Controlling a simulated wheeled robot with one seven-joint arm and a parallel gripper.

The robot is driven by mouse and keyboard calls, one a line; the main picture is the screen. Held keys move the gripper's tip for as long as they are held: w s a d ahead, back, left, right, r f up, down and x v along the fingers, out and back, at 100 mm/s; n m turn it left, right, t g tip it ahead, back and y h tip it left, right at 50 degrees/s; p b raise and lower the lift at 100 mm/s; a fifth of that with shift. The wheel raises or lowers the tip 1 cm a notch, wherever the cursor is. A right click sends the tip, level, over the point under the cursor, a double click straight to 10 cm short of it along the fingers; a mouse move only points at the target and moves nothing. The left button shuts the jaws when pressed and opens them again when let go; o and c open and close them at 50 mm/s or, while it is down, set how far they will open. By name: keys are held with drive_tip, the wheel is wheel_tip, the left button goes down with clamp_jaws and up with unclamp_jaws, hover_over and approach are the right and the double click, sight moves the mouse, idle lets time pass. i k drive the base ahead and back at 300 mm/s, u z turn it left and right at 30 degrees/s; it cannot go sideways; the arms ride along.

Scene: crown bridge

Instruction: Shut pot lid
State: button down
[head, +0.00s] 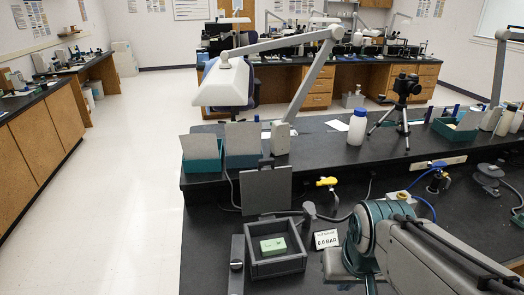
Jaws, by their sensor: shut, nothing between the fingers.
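A grey square open box (276,267), which looks like the pot, stands on the black bench at the lower middle. A pale green block (272,246) lies inside it. A grey square lid (266,188) stands upright at the back of the box, so the box is open at the top. A small sign reading 0.0 BAR (326,239) is just right of the box. My arm comes in from the lower right, right of the box. I cannot make out my gripper's fingers in this view.
A grey upright bar (237,264) is left of the box. A yellow-handled valve (327,182) and hoses lie behind and right. Two teal boxes (202,163) with raised flaps, a desk lamp (226,82), a white bottle (357,127) and a camera tripod (404,95) stand on the raised shelf.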

sight(264, 192)
drive_tip(key=u, duration=0.05)
drive_tip(key=k, duration=0.95)
drive_tip(key=u, duration=1.9)
drive_tip(key=i, duration=2.65)
drive_tip(key=z, duration=2.8)
